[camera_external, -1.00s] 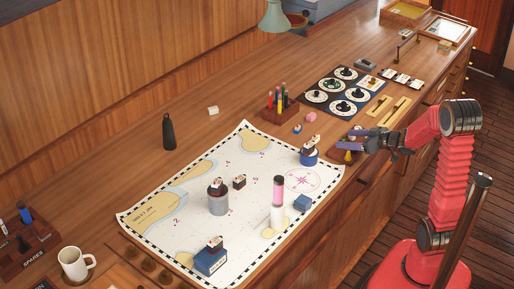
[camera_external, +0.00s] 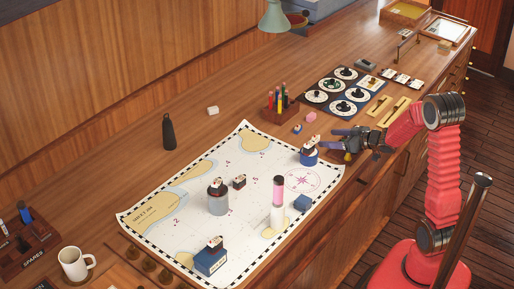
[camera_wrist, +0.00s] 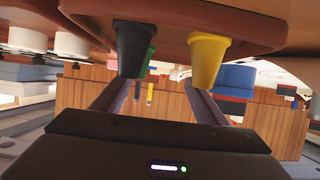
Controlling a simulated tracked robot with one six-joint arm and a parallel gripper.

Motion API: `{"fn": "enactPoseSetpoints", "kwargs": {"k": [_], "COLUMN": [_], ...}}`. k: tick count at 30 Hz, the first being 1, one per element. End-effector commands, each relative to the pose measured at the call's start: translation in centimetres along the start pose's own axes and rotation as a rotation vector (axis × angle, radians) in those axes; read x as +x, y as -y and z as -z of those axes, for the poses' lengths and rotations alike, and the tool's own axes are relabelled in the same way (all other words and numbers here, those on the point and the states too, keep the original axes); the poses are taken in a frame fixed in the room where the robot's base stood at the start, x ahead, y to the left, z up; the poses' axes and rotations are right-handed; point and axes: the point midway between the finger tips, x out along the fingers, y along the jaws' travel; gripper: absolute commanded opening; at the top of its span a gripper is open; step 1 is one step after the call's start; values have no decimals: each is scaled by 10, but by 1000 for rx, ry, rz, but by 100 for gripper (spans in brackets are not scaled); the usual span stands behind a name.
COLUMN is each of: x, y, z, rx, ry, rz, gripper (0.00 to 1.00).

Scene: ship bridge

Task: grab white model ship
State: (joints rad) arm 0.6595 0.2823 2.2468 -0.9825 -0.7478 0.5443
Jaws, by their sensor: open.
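Several small model ships with dark hulls and pale tops are on the chart; I cannot tell which is the white one. One ship (camera_external: 309,142) is on a blue round stand (camera_external: 309,158), another (camera_external: 216,183) on a grey round stand. A third ship (camera_external: 239,181) sits beside the grey stand, and one (camera_external: 214,243) is on a blue box. My gripper (camera_external: 333,141) is open and empty, just right of the ship on the blue round stand. In the wrist view, which looks upside down, my gripper (camera_wrist: 157,92) has its fingers apart.
A yellow peg (camera_wrist: 207,60) and a black peg (camera_wrist: 131,48) on a brown base are close to my fingers. A pink-and-white cylinder (camera_external: 277,205) stands on the chart (camera_external: 195,213). A pen holder (camera_external: 280,110) is behind; a dark bottle (camera_external: 168,132) stands left.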

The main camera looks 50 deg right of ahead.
Motion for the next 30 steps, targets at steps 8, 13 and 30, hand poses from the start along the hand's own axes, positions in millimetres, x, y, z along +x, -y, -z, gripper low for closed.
{"fn": "enactPoseSetpoints", "kwargs": {"k": [8, 13, 30], "x": [12, 32, 52], "y": [0, -2, -3], "z": [-1, -2, -1], "rx": [0, 0, -1], "ry": [0, 1, 0], "rz": [2, 2, -1], "gripper": [66, 66, 66]}}
